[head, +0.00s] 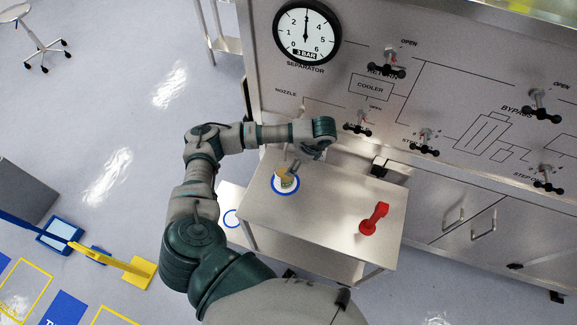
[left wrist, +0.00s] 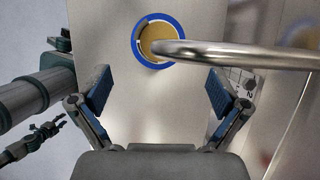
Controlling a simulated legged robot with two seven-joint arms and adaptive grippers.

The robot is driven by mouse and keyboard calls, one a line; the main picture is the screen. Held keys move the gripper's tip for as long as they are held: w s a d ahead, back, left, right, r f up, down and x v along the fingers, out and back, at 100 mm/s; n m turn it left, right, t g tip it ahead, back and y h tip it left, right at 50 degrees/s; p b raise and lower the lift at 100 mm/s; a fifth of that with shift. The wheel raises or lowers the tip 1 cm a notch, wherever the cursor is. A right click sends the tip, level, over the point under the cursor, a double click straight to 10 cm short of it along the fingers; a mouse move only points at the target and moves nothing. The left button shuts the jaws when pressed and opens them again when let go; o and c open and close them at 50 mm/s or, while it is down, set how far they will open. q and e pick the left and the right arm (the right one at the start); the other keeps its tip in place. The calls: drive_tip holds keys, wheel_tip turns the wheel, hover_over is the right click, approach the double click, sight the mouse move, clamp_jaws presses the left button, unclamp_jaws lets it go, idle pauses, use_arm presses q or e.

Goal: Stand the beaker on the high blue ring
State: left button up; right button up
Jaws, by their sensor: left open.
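The beaker (head: 287,181) shows yellowish-brown contents and stands upright on the high blue ring (head: 275,189) on the steel table. In the left wrist view the beaker (left wrist: 156,38) is seen from above, inside the blue ring (left wrist: 139,50). A curved metal tube (left wrist: 240,53) reaches over it from the right and hides part of its rim. My left gripper (left wrist: 157,92) is open and empty, its fingers spread apart and clear of the beaker. In the head view its fingertips are hard to make out. My right gripper is not in view.
A red object (head: 375,218) stands on the table (head: 320,215) at right. A lower surface left of the table carries another blue ring (head: 232,217). The panel (head: 440,75) with gauge and valves stands behind. The table's middle is clear.

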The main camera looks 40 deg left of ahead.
use_arm(q)
drive_tip(key=v, duration=0.4)
drive_tip(key=shift+d+r+p, duration=0.25)
drive_tip(key=shift+d+p, duration=0.15)
drive_tip(key=shift+d, duration=0.05)
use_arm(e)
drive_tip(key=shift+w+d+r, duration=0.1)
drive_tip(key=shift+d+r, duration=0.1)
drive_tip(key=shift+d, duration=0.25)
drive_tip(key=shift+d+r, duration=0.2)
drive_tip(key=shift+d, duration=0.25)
use_arm(q)
drive_tip(key=shift+a, duration=0.2)
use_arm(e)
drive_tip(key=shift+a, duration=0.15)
